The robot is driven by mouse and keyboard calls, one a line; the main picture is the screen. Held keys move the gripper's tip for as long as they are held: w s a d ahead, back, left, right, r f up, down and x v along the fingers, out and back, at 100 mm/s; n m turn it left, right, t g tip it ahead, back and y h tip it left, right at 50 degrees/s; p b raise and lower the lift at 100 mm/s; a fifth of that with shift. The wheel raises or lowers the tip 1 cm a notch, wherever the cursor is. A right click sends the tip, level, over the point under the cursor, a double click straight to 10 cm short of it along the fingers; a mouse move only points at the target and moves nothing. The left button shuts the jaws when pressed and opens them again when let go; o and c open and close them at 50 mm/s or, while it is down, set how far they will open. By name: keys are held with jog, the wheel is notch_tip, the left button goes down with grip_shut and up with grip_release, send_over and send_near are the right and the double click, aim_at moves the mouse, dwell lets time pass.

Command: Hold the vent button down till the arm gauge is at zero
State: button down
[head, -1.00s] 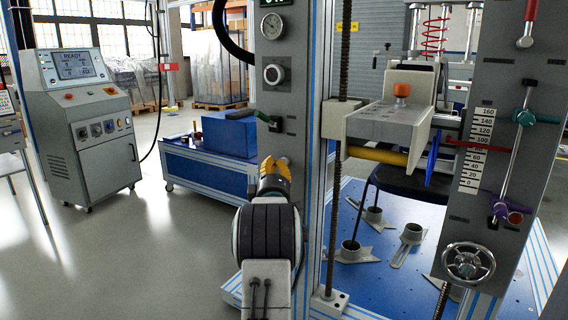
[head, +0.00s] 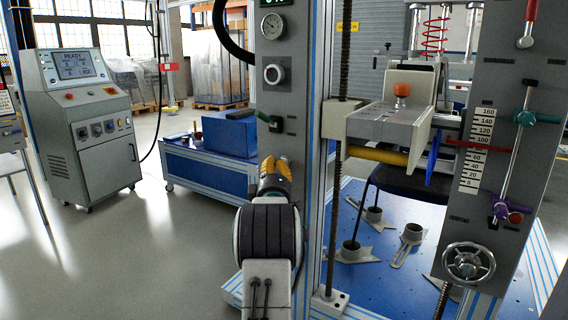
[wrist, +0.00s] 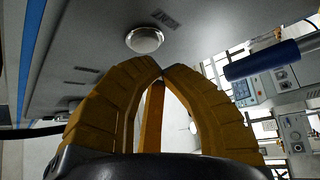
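My gripper (head: 275,164) is at the front of the grey column (head: 291,90), below a green-and-black lever (head: 268,120). In the wrist view its yellow fingers (wrist: 161,72) meet at the tips with nothing seen between them. A silver domed round button (wrist: 145,39) on the grey panel shows just beyond the tips, a little left; contact is not visible.
To the right are a test rig with a scale (head: 470,150), a handwheel (head: 468,263) and a chair. A blue cart (head: 205,165) and a control console (head: 80,125) stand left, with clear floor in front.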

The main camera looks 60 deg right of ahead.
jog(key=shift+d, duration=0.7)
dwell(0.8)
jog(key=shift+a, duration=0.1)
dwell(4.3)
jog(key=shift+a, duration=0.65)
dwell(0.4)
